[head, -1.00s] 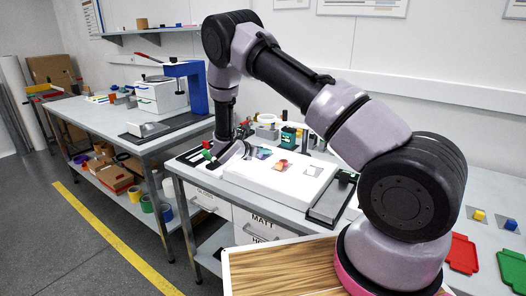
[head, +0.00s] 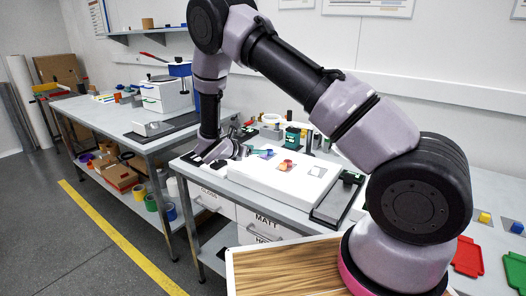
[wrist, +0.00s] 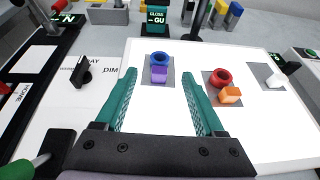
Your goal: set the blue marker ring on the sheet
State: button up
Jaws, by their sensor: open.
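The blue marker ring (wrist: 159,58) lies on the far part of a small grey square sheet (wrist: 147,83) on the white light panel. A purple cube (wrist: 158,76) sits just in front of it, on the same square; I cannot tell whether they touch. My gripper (wrist: 159,73) is open, with its teal fingers to the left and right of the cube and ring and nothing held. In the head view my gripper (head: 256,152) is over the panel's left end; the blue ring cannot be made out there.
A red ring (wrist: 220,77) and an orange cube (wrist: 231,95) sit on another grey square to the right. A white cube (wrist: 273,80) is farther right. Label blocks stand behind. The panel's front is clear.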

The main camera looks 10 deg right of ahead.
jog(key=v, duration=0.3)
jog(key=shift+s+a, duration=0.15)
jog(key=shift+s, duration=0.05)
jog(key=s+d+r+m+g+y, duration=0.2)
jog(key=s+d+r+m+g, duration=0.1)
jog(key=s+d+r+m, duration=0.55)
jog(key=s+d+r+m+g+y, duration=0.2)
jog(key=s+d+r+m+g, duration=0.4)
jog(key=r, duration=0.5)
jog(key=s+r+m+t+y, duration=0.7)
jog(key=s+r+m+y, duration=0.1)
jog(key=s+r+m, duration=0.7)
jog(key=shift+s+a+m, duration=0.25)
jog(key=shift+s+m, duration=0.2)
jog(key=shift+s, duration=0.75)
